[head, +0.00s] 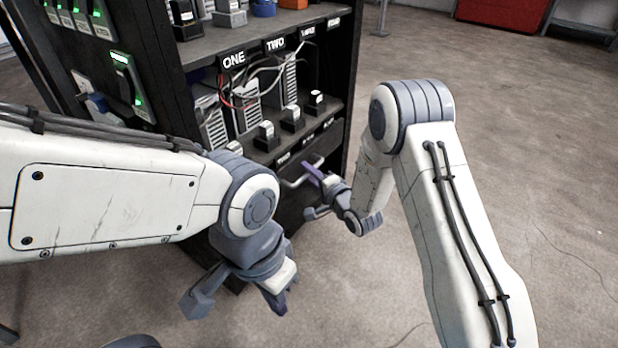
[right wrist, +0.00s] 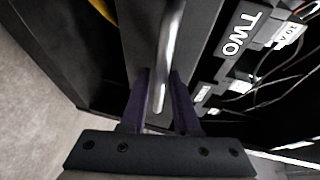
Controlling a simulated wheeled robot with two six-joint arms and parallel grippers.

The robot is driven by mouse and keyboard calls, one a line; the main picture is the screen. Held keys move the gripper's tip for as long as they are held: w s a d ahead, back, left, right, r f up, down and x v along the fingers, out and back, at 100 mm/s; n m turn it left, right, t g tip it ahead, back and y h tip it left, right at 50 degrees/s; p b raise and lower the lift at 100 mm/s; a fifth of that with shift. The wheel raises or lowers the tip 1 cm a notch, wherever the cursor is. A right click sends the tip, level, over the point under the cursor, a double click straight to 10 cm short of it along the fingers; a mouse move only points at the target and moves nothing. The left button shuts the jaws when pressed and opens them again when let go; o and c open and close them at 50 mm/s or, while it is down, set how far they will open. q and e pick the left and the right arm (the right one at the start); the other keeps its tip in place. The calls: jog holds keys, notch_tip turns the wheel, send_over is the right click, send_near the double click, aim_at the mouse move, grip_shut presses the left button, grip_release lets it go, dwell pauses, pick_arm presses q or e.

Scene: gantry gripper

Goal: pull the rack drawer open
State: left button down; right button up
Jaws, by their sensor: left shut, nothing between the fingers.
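The rack drawer (head: 318,148) is a dark front low in the black rack, below the shelf of labelled units. Its pale metal bar handle (head: 300,174) shows just left of my right gripper (head: 313,190). In the right wrist view the shiny handle (right wrist: 166,55) runs lengthwise between the two purple fingers of my right gripper (right wrist: 158,85). The fingers are apart, with a gap visible on the left side of the bar; contact on the right is unclear. My left gripper (head: 277,301) is shut and empty, low in front of the rack, away from the handle.
The rack shelf (head: 215,48) holds grey units, cables and small boxes, with labels such as ONE and TWO. Green-lit switches (head: 125,80) line the rack's left side. The concrete floor (head: 540,150) is open on the right. A red box (head: 500,12) stands far back.

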jog(key=shift+w+a, duration=0.1)
grip_shut()
dwell(1.4)
